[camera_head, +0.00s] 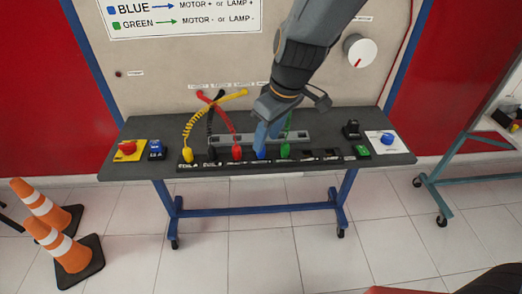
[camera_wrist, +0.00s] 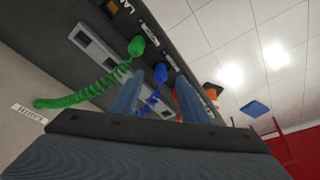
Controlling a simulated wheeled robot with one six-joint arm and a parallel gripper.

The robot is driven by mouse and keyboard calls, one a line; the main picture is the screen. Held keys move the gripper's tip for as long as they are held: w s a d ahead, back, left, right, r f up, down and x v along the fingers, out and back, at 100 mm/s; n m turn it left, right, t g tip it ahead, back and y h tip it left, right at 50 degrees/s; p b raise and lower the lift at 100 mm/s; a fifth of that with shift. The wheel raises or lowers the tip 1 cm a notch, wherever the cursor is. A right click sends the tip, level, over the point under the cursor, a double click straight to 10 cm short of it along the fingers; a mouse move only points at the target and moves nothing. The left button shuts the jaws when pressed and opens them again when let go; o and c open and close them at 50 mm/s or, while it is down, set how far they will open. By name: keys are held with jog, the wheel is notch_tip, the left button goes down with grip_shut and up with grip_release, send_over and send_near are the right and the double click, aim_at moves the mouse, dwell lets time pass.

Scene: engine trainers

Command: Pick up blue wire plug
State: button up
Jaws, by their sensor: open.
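The blue wire plug (camera_head: 262,154) stands upright in the black socket strip on the table, between the red plug (camera_head: 236,153) and the green plug (camera_head: 284,152). In the wrist view the blue plug (camera_wrist: 160,72) shows beyond and between my fingertips, with its coiled blue wire (camera_wrist: 150,104) running back between the fingers. My gripper (camera_head: 268,134) is open and points down just above the blue plug. In the wrist view its two fingers (camera_wrist: 160,84) are apart, one on each side of the plug. Whether they touch it cannot be told.
The green plug (camera_wrist: 137,46) is close beside one finger. Black (camera_head: 212,154) and yellow (camera_head: 187,155) plugs stand farther left. A red button (camera_head: 128,147) is at the table's left, a blue knob (camera_head: 388,138) at its right. A panel with crossing wires rises behind.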

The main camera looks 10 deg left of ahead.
jog(key=shift+p+x, duration=0.6)
jog(key=shift+x, duration=1.75)
jog(key=shift+a, duration=0.15)
jog(key=shift+r, duration=0.1)
grip_shut()
